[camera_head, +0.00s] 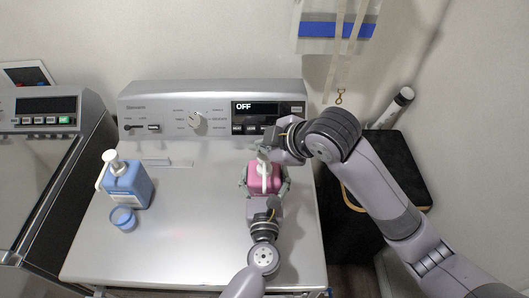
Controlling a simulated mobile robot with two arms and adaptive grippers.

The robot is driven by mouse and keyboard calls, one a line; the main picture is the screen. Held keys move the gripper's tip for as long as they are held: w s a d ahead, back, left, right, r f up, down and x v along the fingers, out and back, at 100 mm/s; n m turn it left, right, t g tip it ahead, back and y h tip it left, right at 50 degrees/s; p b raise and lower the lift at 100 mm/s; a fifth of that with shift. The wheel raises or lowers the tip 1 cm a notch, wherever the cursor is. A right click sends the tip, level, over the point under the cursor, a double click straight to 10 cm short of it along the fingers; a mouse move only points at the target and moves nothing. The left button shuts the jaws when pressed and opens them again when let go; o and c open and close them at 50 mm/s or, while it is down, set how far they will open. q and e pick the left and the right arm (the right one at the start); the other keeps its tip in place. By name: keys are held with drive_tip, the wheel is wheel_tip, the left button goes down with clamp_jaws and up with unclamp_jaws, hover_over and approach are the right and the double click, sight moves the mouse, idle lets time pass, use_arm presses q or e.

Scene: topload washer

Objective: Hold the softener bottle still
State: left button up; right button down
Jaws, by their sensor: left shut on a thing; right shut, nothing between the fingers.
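The pink softener bottle (256,182) stands on the washer's top, right of the middle, with a white part on its top. My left gripper (266,186) comes from below in the picture and is shut around the bottle's sides. My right gripper (264,154) is above the bottle at its top. Its fingers are shut with nothing between them, and it partly hides the bottle's white top. I cannot tell whether it touches the bottle.
A blue pump bottle (130,184) and a small blue cup (123,219) stand at the washer's left. The control panel (215,110) reads OFF and rises behind. Another appliance (40,150) stands left. The washer's lid (180,235) is clear between the cup and my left arm.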

sight(262, 156)
drive_tip(key=shift+f, duration=1.1)
idle(1.1)
drive_tip(key=shift+r, duration=1.55)
drive_tip(key=shift+r, duration=2.5)
use_arm(q)
drive_tip(key=o, duration=1)
